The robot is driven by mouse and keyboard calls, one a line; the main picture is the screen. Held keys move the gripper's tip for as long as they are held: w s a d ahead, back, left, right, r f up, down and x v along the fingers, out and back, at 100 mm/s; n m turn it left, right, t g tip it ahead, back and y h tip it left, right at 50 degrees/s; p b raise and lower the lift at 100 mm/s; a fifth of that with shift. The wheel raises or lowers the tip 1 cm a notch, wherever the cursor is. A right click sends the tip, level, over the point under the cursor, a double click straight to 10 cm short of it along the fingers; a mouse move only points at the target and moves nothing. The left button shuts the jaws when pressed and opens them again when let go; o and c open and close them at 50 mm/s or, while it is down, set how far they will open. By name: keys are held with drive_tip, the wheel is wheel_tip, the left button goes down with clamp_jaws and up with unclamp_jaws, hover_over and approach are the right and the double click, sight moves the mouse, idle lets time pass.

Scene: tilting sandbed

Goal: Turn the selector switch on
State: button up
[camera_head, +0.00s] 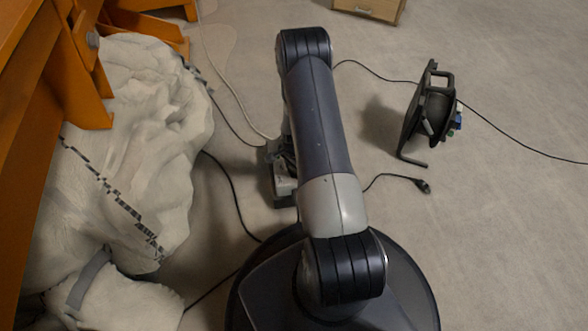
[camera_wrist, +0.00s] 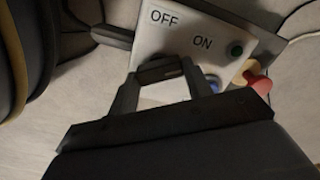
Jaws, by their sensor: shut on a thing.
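The control box (camera_wrist: 160,42) is a light panel with printed OFF and ON labels in the wrist view. My gripper (camera_wrist: 160,76) reaches over the panel, its two fingers shut on the dark selector switch (camera_wrist: 160,69) below the labels. The switch's pointing direction cannot be told, as the fingers cover its ends. In the head view the box (camera_head: 284,190) stands on the floor, partly hidden by my arm, and my gripper's fingertips are not clear there.
A cable reel (camera_head: 435,110) stands at right. Cables cross the floor. A pale rocky mass (camera_head: 150,110) and orange frame (camera_head: 85,75) stand at left.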

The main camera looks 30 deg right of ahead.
sight(294, 170)
drive_tip(key=shift+m, duration=0.5)
drive_tip(key=o, duration=1)
drive_tip(key=shift+r, duration=0.1)
wheel_tip(294, 170, up, 11)
drive_tip(key=p, duration=0.3)
drive_tip(key=shift+p, duration=0.4)
drive_tip(key=shift+f, duration=0.2)
wheel_tip(294, 170, down, 11)
drive_tip(key=b, duration=0.4)
drive_tip(key=shift+r, duration=0.1)
